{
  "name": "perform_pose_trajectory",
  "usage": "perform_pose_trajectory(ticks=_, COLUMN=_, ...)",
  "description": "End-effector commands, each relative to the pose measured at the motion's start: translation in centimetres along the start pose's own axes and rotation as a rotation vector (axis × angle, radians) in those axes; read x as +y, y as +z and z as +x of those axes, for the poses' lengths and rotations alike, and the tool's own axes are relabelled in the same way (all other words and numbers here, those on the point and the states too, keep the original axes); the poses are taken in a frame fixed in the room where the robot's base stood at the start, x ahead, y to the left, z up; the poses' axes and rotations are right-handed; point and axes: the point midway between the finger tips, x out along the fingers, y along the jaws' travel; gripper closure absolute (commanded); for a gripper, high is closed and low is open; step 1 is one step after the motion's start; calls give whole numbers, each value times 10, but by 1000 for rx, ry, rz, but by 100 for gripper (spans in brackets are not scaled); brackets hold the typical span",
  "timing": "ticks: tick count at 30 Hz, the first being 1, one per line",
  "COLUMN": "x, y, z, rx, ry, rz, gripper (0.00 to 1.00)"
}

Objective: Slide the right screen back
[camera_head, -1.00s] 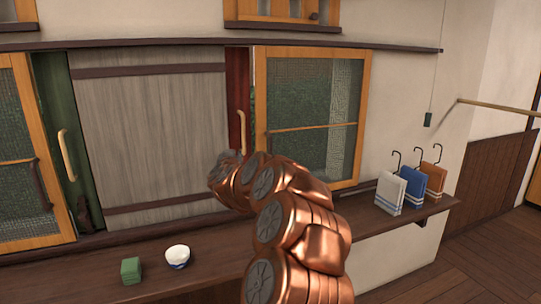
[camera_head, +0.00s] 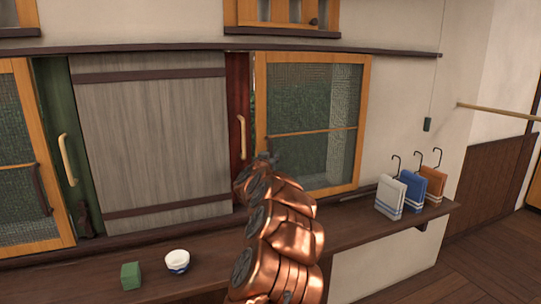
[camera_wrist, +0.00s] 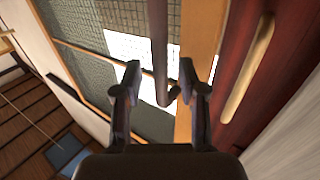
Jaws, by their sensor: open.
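The right screen (camera_head: 361,120) has an orange wooden frame with dark mesh and stands right of the red panel (camera_head: 237,100). Its frame and mesh fill the left and middle of the wrist view (camera_wrist: 203,30). My gripper (camera_wrist: 160,72) is open in front of the screen's left part. A dark bar (camera_wrist: 158,40), which looks like the screen's handle, shows between the fingers; I cannot tell whether they touch it. In the head view my gripper (camera_head: 270,160) overlaps the screen's lower left, and my arm hides the frame's bottom left corner.
A tan handle (camera_head: 241,137) on the red panel is close to my gripper. Below is a dark shelf (camera_head: 110,275) with a green block (camera_head: 130,276) and a white bowl (camera_head: 177,259). Several cloths (camera_head: 411,189) hang at the right.

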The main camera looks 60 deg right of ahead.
Motion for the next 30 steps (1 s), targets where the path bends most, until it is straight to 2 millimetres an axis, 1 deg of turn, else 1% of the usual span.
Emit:
perform_pose_trajectory(ticks=3, x=0, y=-1, z=9, rx=1, ry=2, rz=0, gripper=59)
perform_pose_trajectory(ticks=9, x=0, y=0, z=18, rx=0, ry=0, rz=-1, gripper=59)
perform_pose_trajectory(ticks=20, x=-1, y=0, z=19, rx=0, ry=-1, rz=0, gripper=59)
perform_pose_trajectory(ticks=30, x=0, y=0, z=19, rx=0, ry=0, rz=0, gripper=93)
